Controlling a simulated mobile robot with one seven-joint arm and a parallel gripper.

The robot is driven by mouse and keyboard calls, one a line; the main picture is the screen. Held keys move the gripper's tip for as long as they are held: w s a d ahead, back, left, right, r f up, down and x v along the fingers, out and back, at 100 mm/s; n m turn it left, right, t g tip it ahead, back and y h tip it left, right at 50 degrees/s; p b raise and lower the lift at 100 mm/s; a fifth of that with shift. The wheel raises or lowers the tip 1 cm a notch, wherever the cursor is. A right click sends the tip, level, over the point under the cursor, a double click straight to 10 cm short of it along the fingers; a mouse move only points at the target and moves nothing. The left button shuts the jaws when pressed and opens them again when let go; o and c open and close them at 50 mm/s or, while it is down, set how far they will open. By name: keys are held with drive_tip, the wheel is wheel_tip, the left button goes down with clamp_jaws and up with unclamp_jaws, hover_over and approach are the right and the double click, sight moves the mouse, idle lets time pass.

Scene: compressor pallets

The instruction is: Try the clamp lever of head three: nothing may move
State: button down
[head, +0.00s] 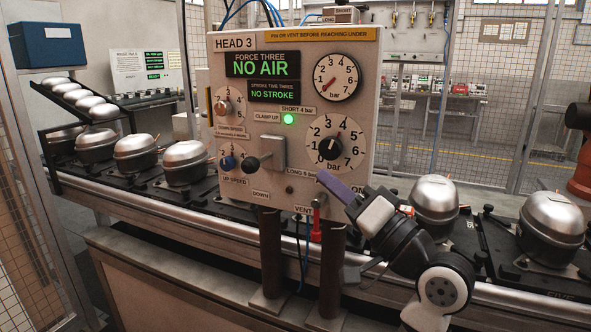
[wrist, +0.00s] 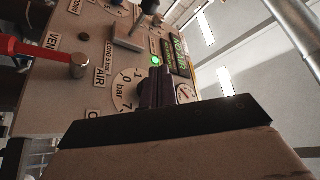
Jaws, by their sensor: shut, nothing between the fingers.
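The clamp lever (head: 253,163) has a black knob and sits on a grey plate on the head three panel (head: 232,200). A "CLAMP UP" label is above it and a "DOWN" label below. The lever juts to the left of its plate. In the wrist view, its plate and stem (wrist: 130,38) show near the top edge. My gripper (head: 322,175) is shut and empty, just below the lower dial (head: 335,147), to the right of the lever and apart from it. In the wrist view, the dark fingers (wrist: 158,88) overlap the dial.
The displays (head: 262,65) read "NO AIR" and "NO STROKE". A green lamp (head: 289,119) is lit. A red vent handle (head: 316,225) hangs below the panel, left of my wrist. Silver compressors (head: 435,197) stand on the line on both sides. Two dark posts (head: 270,250) stand under the panel.

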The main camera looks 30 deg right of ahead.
sight(259, 161)
drive_tip(key=w+a+r+p, duration=0.1)
drive_tip(key=w+a+p, duration=0.2)
drive_tip(key=w+a, duration=0.3)
drive_tip(key=shift+w+r+p, duration=0.2)
drive_tip(key=shift+w+p, duration=0.15)
drive_tip(key=shift+w, duration=1.35)
drive_tip(key=shift+w+f, duration=0.1)
drive_tip(key=shift+f, duration=0.05)
